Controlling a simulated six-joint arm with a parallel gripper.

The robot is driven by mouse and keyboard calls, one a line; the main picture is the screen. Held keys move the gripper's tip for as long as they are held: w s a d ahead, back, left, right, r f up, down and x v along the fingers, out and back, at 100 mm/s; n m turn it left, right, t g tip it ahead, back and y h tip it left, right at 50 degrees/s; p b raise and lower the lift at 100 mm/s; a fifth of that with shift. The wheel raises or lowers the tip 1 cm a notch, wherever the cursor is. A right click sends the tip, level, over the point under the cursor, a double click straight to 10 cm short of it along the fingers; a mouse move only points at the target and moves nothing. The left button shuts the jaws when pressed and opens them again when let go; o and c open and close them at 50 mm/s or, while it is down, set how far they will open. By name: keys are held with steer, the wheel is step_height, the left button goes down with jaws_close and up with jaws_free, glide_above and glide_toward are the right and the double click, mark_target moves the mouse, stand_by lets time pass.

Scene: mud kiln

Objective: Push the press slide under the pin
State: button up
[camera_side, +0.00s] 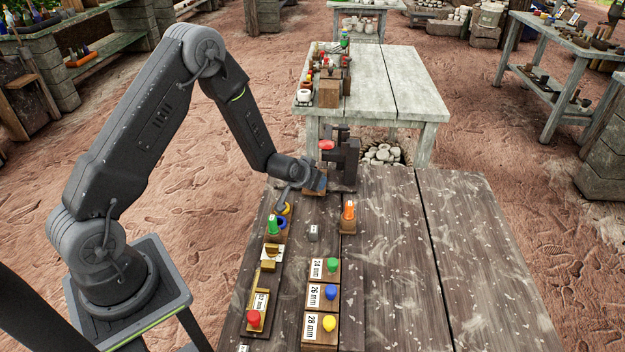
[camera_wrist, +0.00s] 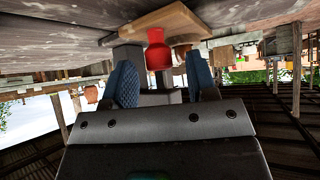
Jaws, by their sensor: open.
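The dark press (camera_side: 345,158) stands at the far end of the dark plank table. A red knob (camera_side: 326,144) shows at its left side. In the wrist view, which is upside down, a red knob (camera_wrist: 157,52) stands on a light wooden plate (camera_wrist: 185,17), which looks like the slide. My gripper (camera_side: 318,184) is low at the table's far end, just in front of the press. In the wrist view my gripper (camera_wrist: 160,78) is open, with the red knob beyond and between its blue-padded fingers. I cannot tell whether they touch it. The pin cannot be made out.
An orange-topped peg block (camera_side: 348,215) stands right of my gripper. A green-topped piece (camera_side: 272,226) and knobbed blocks labelled in mm (camera_side: 322,295) stand nearer. The table's right side is clear. A pale table (camera_side: 395,85) with goods stands behind.

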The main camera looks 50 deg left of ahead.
steer(key=shift+w+f, duration=0.25)
steer(key=shift+c, duration=0.3)
jaws_close()
